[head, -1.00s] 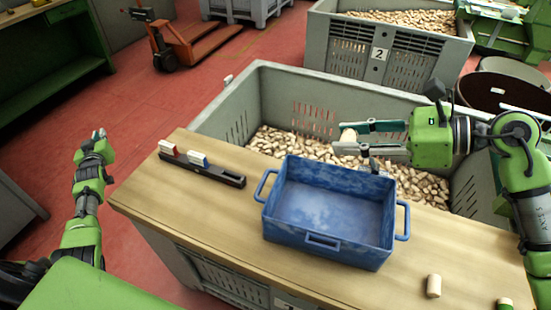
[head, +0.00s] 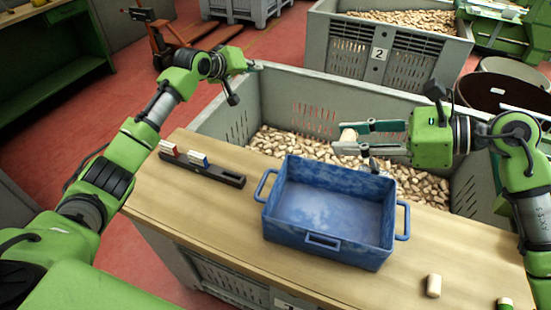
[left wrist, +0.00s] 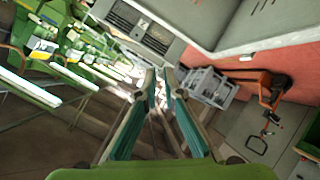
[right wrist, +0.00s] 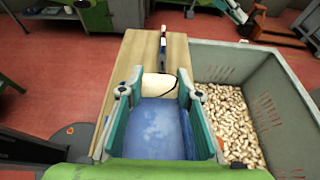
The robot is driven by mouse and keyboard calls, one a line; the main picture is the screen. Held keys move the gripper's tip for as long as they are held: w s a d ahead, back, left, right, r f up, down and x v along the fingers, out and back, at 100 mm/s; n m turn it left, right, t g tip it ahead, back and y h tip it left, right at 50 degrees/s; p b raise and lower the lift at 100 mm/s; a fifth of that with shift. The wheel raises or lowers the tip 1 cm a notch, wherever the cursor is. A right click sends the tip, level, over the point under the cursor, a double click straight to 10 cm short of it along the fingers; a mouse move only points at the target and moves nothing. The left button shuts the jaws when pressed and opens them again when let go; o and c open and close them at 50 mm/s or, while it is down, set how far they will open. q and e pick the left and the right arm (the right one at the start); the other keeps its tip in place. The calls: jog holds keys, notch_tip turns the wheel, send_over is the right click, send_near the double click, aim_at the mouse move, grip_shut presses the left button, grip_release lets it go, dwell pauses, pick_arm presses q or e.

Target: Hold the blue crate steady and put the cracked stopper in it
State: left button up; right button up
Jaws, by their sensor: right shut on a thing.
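The blue crate (head: 322,241) stands on the wooden bench, open and empty as far as I see, with a handle at each end. My right gripper (head: 352,139) is shut on a pale cork stopper (right wrist: 159,86), above and behind the crate's back rim in the head view. A dark crack line runs over the stopper in the right wrist view; the crate floor (right wrist: 155,130) shows beyond the fingers. My left gripper (head: 256,66) is up at the grey bin's back left corner, away from the crate. Its fingertips (left wrist: 159,74) are a narrow gap apart, with nothing between them.
A big grey bin (head: 225,105) full of stoppers stands behind the bench (head: 200,220). A dark rack (head: 215,172) with a red-and-white and a blue-and-white block lies left of the crate. A loose stopper (head: 433,286) stands at the bench's front right.

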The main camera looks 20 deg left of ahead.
pick_arm(q)
jog(key=s+d+m+g+h, duration=0.1)
jog(key=s+d+g, duration=0.15)
jog(key=d, duration=0.45)
jog(key=s+d+m+g+h, duration=0.1)
jog(key=s+d+m, duration=0.15)
jog(key=d, duration=0.45)
jog(key=m+g+y, duration=0.2)
jog(key=g+y, duration=0.3)
jog(key=g, duration=0.4)
send_near(275, 191)
jog(key=shift+w+a+r, duration=0.15)
jog(key=shift+w+a, duration=0.1)
jog(key=shift+w, duration=0.15)
jog(key=shift+f, duration=0.3)
notch_tip(275, 191, down, 11)
jog(key=shift+f, duration=0.15)
